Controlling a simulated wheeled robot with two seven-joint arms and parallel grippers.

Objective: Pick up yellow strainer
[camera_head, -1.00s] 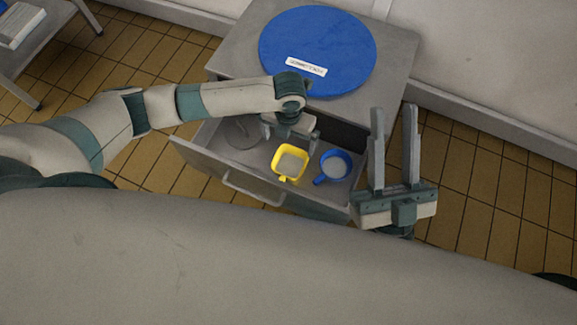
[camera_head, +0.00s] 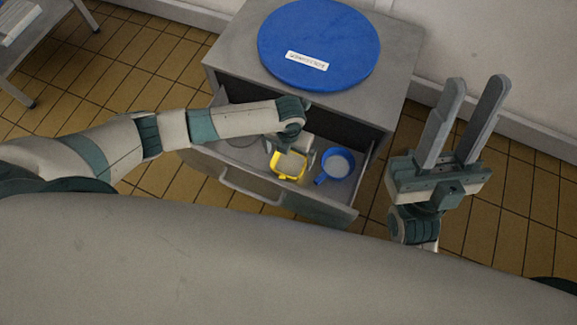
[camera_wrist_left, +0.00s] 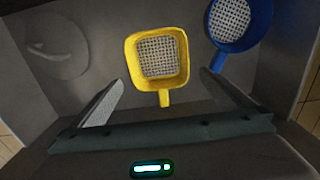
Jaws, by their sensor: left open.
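The yellow strainer (camera_head: 288,166) lies in the open drawer, partly hidden by my left gripper in the head view. In the left wrist view the yellow strainer (camera_wrist_left: 159,58) shows its square rim, mesh bottom and short handle pointing toward my gripper. My left gripper (camera_wrist_left: 160,95) is open. Its two fingers stand to either side of the strainer's handle end, and nothing is held. In the head view my left gripper (camera_head: 293,145) is over the drawer, with its fingers mostly hidden. My right gripper (camera_head: 465,120) is open and empty to the right of the cabinet.
A blue round strainer (camera_head: 337,164) lies right of the yellow one; it also shows in the left wrist view (camera_wrist_left: 237,22). The drawer (camera_head: 262,187) has walls around both. A blue disc (camera_head: 318,45) lies on the cabinet top (camera_head: 228,62). A grey round thing (camera_wrist_left: 57,45) is at the drawer's left.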

